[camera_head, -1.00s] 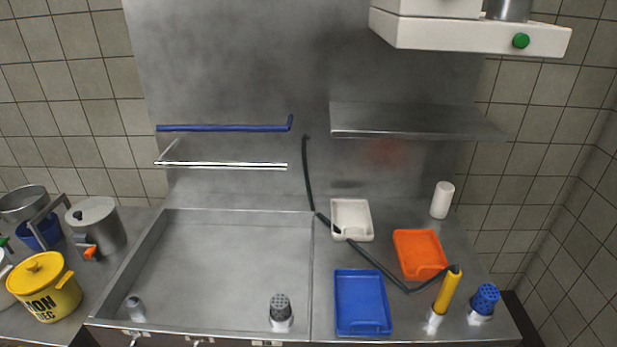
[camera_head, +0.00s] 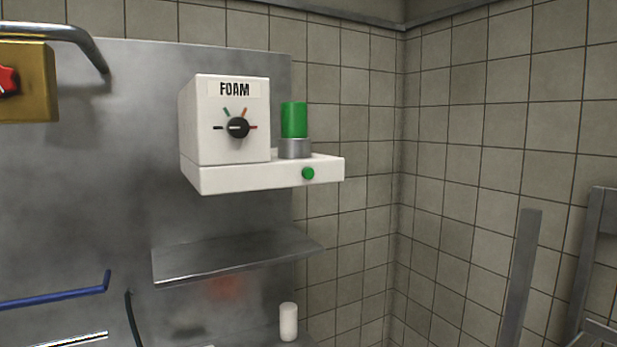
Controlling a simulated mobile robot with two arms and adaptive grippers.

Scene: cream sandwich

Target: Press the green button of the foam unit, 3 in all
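The white foam unit (camera_head: 222,140) is on the metal back panel, left of centre in the head view. Its front carries the label FOAM and a black dial (camera_head: 238,128) with coloured marks around it. The round green button (camera_head: 308,173) is on the front edge of the unit's base, near its right end. A green cylinder (camera_head: 294,120) stands in a grey metal holder (camera_head: 294,149) on the base, above the button. Neither of my grippers is in view.
A metal shelf (camera_head: 235,260) sits below the unit. A white cylinder (camera_head: 288,322) stands lower down. A blue rail (camera_head: 55,297) is at lower left, and a brass box with a red knob (camera_head: 8,81) at upper left. Grey metal bars (camera_head: 522,275) stand at right.

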